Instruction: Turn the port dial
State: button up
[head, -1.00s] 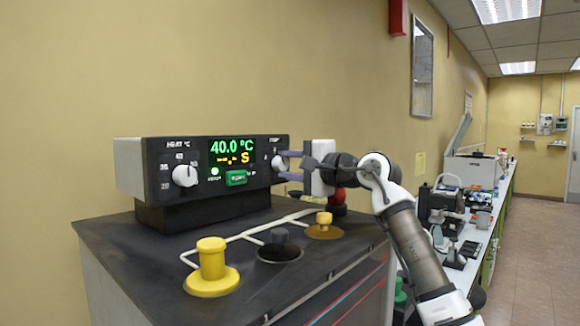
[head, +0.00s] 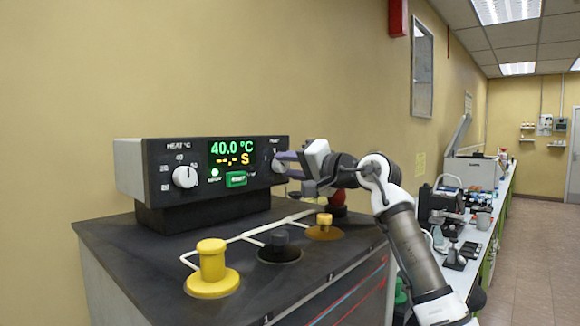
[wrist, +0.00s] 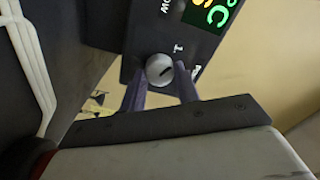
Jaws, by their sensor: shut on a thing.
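The port dial, a round light-grey knob (wrist: 159,70) with a dark pointer line, sits at the right end of the black control panel (head: 152,170). In the wrist view its pointer line runs slanted. My gripper (head: 285,163) reaches it from the right, rolled at a tilt. Its two purple-grey fingers lie on either side of the knob and are shut on it. In the head view the fingers largely hide the knob. The panel's display (head: 232,152) reads 40.0 °C in green, with dashes and an S in yellow below.
A white heat dial (head: 185,177) and a green button (head: 236,179) are on the panel's left and middle. A cluttered bench (head: 487,232) runs off right.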

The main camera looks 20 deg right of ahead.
dwell(0.3)
jog(key=o, duration=1)
jog(key=shift+c, duration=0.2)
jog(key=shift+s+d+f+b, duration=0.1)
jog(key=shift+s+d+b, duration=0.2)
jog(key=shift+s+d, duration=0.1)
jog(key=b+v, duration=0.4)
jog(key=v, duration=0.8)
jog(key=shift+s, duration=0.4)
jog(key=shift+d, duration=0.1)
